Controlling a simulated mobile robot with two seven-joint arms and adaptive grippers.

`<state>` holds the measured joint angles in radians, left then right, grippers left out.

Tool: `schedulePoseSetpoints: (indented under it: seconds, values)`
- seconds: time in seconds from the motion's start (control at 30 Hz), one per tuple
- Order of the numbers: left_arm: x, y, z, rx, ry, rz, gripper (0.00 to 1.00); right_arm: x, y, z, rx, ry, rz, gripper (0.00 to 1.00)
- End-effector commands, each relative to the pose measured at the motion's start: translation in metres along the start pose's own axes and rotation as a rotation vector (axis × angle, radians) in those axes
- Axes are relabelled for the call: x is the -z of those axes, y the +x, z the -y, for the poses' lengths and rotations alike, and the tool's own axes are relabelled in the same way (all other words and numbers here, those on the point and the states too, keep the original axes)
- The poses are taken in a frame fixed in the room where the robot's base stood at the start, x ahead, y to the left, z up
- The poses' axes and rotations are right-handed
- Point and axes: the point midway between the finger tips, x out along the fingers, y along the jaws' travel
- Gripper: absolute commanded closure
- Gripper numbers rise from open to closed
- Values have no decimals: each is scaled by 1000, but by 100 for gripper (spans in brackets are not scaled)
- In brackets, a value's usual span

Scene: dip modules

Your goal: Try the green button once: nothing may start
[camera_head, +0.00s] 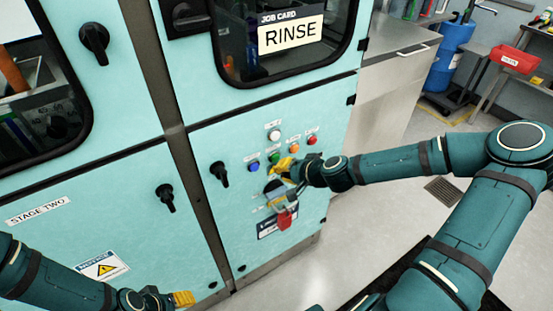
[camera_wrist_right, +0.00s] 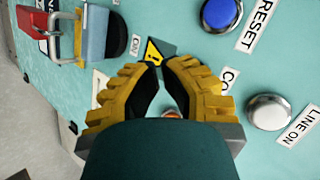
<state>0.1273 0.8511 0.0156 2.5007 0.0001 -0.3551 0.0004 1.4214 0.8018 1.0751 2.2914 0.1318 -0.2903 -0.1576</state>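The green button (camera_head: 273,157) is in the row on the teal panel, between the blue and orange buttons. My right gripper (camera_head: 284,166) is just below and beside it in the head view. In the right wrist view my right gripper's yellow fingertips (camera_wrist_right: 160,65) meet, or nearly meet, with nothing held. They point at the panel near a yellow warning triangle (camera_wrist_right: 153,51). The green button does not show there; the gripper seems to hide it. I cannot tell whether anything is touched. My left gripper (camera_head: 180,299) is low at the bottom edge, its fingers unclear.
Around it are blue (camera_head: 253,166), white (camera_head: 274,134), orange (camera_head: 293,148) and red (camera_head: 311,140) buttons. A red padlock (camera_head: 285,219) hangs at a switch just below. A black rotary handle (camera_head: 219,173) sticks out at left. The window above has a RINSE card (camera_head: 291,34).

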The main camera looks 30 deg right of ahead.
Motion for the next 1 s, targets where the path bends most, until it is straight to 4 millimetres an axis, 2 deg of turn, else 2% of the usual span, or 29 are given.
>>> schedulePoseSetpoints:
  seconds: [1.0]
  values:
    - [0,-1,0,0,0,0,47,4,8,5,0,0,0,100]
